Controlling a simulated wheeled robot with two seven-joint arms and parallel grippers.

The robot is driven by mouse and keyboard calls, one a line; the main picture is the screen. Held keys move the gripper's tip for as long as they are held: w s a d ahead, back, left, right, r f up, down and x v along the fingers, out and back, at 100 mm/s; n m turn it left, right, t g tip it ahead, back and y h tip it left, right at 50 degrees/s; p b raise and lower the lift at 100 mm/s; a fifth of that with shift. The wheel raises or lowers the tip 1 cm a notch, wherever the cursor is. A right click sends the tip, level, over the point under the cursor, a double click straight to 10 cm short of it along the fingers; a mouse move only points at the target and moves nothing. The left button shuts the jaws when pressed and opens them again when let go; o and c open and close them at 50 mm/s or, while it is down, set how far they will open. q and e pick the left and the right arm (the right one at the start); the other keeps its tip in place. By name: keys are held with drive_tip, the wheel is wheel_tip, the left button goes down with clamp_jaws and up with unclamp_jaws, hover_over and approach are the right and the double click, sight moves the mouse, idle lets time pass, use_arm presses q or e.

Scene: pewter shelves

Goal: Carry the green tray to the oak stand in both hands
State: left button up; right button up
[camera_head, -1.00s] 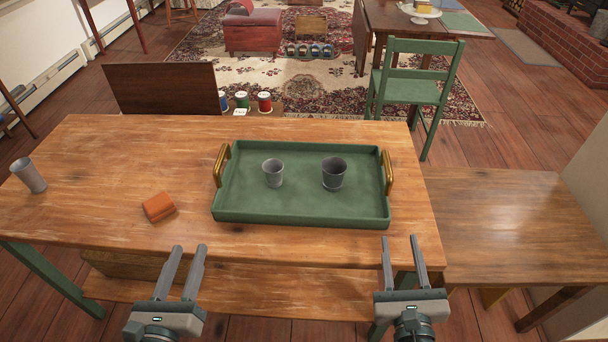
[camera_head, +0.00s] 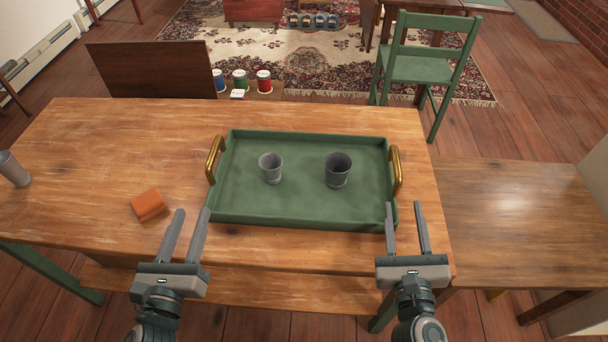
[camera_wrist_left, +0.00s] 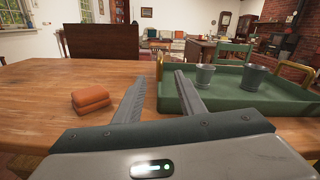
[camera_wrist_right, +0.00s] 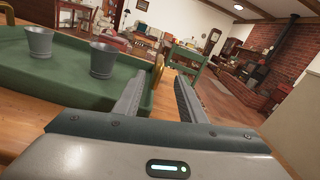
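The green tray (camera_head: 300,208) lies flat on the wooden table, with a brass handle at its left end (camera_head: 215,159) and another at its right end (camera_head: 396,170). Two grey metal cups stand in it, a lighter one (camera_head: 271,168) and a darker one (camera_head: 338,170). My left gripper (camera_head: 190,222) is open and empty, in front of the tray's left end. My right gripper (camera_head: 405,216) is open and empty, in front of its right end. Both are apart from the handles. A plain wooden surface (camera_head: 515,205), perhaps the oak stand, adjoins the table on the right.
An orange folded item (camera_head: 149,205) lies left of the tray, near my left gripper; it also shows in the left wrist view (camera_wrist_left: 91,99). A grey cup (camera_head: 13,169) stands at the table's left edge. The right-hand surface is bare. A green chair (camera_head: 420,69) stands behind.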

sight(209, 166)
use_arm(q)
drive_tip(key=shift+w, duration=0.15)
use_arm(e)
drive_tip(key=shift+w, duration=0.15)
